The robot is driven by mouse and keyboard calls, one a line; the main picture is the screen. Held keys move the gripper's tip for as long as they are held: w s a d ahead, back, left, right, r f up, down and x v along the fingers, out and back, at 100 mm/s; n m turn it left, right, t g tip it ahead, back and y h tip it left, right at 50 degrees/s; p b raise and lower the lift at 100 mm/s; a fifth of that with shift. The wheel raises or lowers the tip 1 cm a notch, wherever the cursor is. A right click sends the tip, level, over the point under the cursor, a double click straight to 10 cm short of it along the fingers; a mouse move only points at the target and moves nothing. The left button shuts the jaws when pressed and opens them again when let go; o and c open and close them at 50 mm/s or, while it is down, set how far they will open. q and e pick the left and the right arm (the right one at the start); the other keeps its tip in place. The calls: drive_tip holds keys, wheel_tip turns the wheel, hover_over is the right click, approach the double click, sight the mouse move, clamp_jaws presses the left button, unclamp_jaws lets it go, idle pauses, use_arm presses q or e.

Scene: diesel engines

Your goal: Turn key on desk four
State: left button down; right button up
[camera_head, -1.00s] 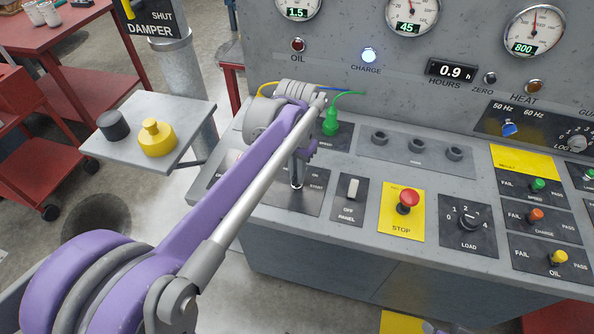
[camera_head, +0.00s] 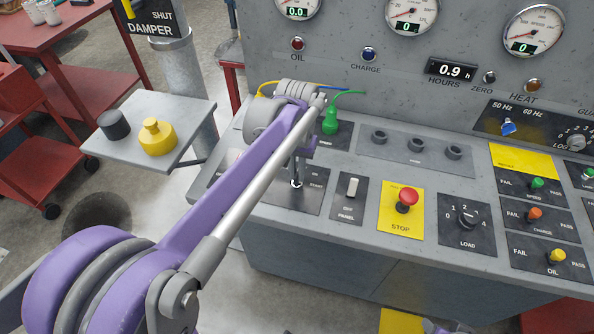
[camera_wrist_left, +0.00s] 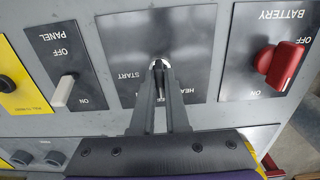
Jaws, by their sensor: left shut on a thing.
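The key switch (camera_wrist_left: 159,63) is on a dark panel (camera_wrist_left: 118,52) marked HEAT and START on the sloping grey desk. My left gripper (camera_wrist_left: 160,88) points down at it and is shut on the key, whose bright round metal base shows at the fingertips. In the head view my left gripper (camera_head: 297,176) stands over the same panel (camera_head: 318,197), and my wrist and forearm cover part of it. The key's exact angle is hidden by the fingers.
Beside the key are a red BATTERY knob (camera_wrist_left: 281,64), a white PANEL switch (camera_head: 352,187), a red STOP button (camera_head: 407,200) and a LOAD knob (camera_head: 467,218). A green plug (camera_head: 331,122) stands behind. The gauges (camera_head: 413,15) read zero. The CHARGE lamp (camera_head: 368,54) is dark.

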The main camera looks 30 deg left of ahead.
sight(297, 172)
use_arm(q)
drive_tip(key=c, duration=0.9)
unclamp_jaws()
drive_tip(key=shift+r, duration=0.1)
wheel_tip(297, 172, up, 11)
drive_tip(key=shift+f+p, duration=0.15)
drive_tip(key=shift+p, duration=0.3)
drive_tip(key=s+d+f+m+t+p, duration=0.1)
drive_tip(key=s+d+f, duration=0.1)
drive_tip(key=s+f, duration=0.2)
drive_tip(key=s+d+f+m+t+p, duration=0.1)
drive_tip(key=s+d+f+t, duration=0.1)
drive_tip(key=s+f, duration=0.3)
drive_tip(key=s+d+f+t, duration=0.2)
drive_tip(key=s+d+f, duration=0.1)
drive_tip(key=s, duration=0.3)
drive_tip(key=shift+s+f+m+p, duration=0.2)
drive_tip(key=shift+f+m+p, duration=0.2)
drive_tip(key=shift+f, duration=0.4)
